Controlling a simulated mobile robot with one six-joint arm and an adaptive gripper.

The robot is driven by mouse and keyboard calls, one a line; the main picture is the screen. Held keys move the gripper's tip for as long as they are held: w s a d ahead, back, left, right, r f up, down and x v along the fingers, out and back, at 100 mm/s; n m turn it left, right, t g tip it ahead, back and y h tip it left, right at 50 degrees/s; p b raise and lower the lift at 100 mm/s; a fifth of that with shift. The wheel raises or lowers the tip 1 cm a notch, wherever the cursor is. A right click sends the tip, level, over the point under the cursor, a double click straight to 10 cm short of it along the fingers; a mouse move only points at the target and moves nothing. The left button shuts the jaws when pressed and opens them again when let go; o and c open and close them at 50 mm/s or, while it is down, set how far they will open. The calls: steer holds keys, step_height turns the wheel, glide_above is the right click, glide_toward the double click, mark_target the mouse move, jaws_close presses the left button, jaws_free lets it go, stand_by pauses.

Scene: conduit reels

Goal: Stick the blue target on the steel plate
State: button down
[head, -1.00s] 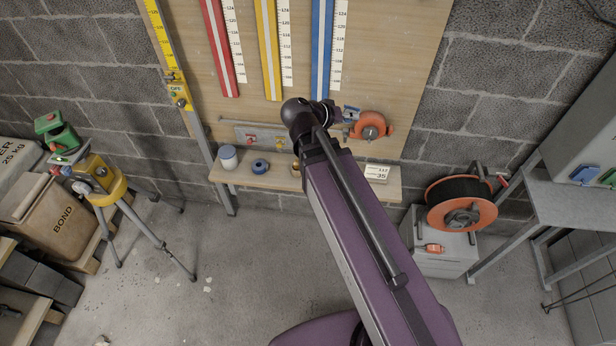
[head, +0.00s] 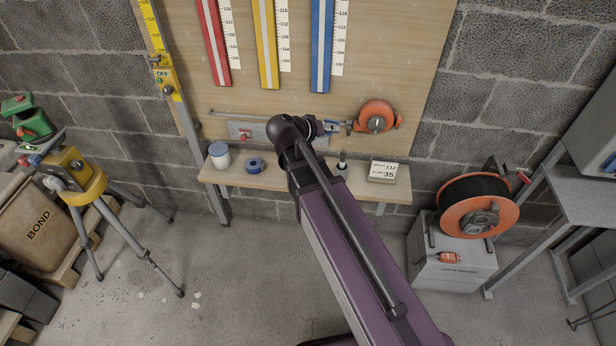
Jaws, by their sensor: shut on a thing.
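My gripper (head: 342,127) is just right of the wrist, level with the plate and pointing right in the picture. It is shut on the blue target (head: 334,127), of which only a small blue patch shows between the fingers. Whether the target touches the plate or the board cannot be told from this view.
An orange reel (head: 376,117) sits close right of my gripper. A big cable reel (head: 476,206) stands right, a yellow tripod instrument (head: 75,175) left.

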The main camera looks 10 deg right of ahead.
steer(key=w+a+f+b, duration=0.2)
steer(key=f+b, duration=0.5)
steer(key=w+a+f+n+t+b, duration=0.1)
steer(key=w+a+f+b, duration=0.1)
steer(key=f+b, duration=0.5)
steer(key=w+a+f+b, duration=0.2)
steer(key=w+f+b, duration=0.1)
steer(key=f+b, duration=0.4)
steer(key=shift+w+f+n+y, duration=0.35)
steer(key=shift+f+n+y, duration=0.05)
steer(key=shift+f, duration=0.25)
steer(key=shift+w+d, duration=0.1)
steer(key=shift+w, duration=0.05)
steer(key=w+d, duration=0.3)
steer(key=w, duration=0.7)
steer(key=shift+d, duration=0.15)
steer(key=shift+w+d, duration=0.2)
steer(key=shift+w, duration=0.5)
stand_by(3.2)
